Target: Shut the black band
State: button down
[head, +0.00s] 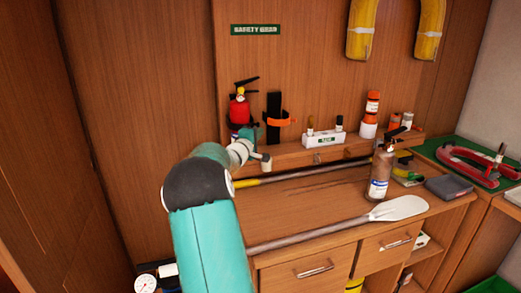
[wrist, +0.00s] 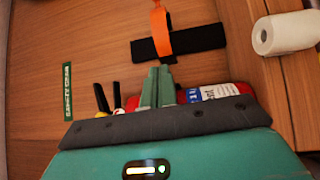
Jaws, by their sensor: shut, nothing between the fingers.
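The black band (head: 273,108) is upright on the wooden back panel, with an orange strap (head: 279,122) across it that sticks out to the right. In the wrist view the black band (wrist: 205,38) lies across the picture, and the orange strap (wrist: 160,25) crosses it and runs past its upper edge. I cannot tell whether the strap is fastened. My gripper (wrist: 157,72) is shut and empty, its teal fingertips pointing at the band just below it in the wrist view. In the head view my gripper (head: 257,132) is just left of the band; contact cannot be made out.
A red fire extinguisher (head: 239,108) is on the panel left of the band, close to my gripper. A white holder (head: 323,138) stands on the ledge to the right. A bottle (head: 381,172) and a paddle (head: 398,208) occupy the worktop. Bare worktop lies between the poles.

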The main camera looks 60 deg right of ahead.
jog(key=s+a, duration=0.3)
jog(key=a, duration=0.5)
jog(key=shift+s+a+f, duration=0.4)
jog(key=shift+f, duration=0.05)
jog(key=s+a+f+t+y, duration=0.1)
jog(key=a+y, duration=0.5)
jog(key=a, duration=1.4)
jog(key=s+a+f+t+y, duration=0.2)
jog(key=a+y, duration=0.4)
jog(key=a, duration=1.4)
jog(key=s+a+f+t+y, duration=0.1)
jog(key=a+y, duration=0.5)
jog(key=a, duration=1.4)
jog(key=shift+s+a+f+t+y, duration=0.4)
jog(key=shift+s+t, duration=0.2)
jog(key=shift+s, duration=0.2)
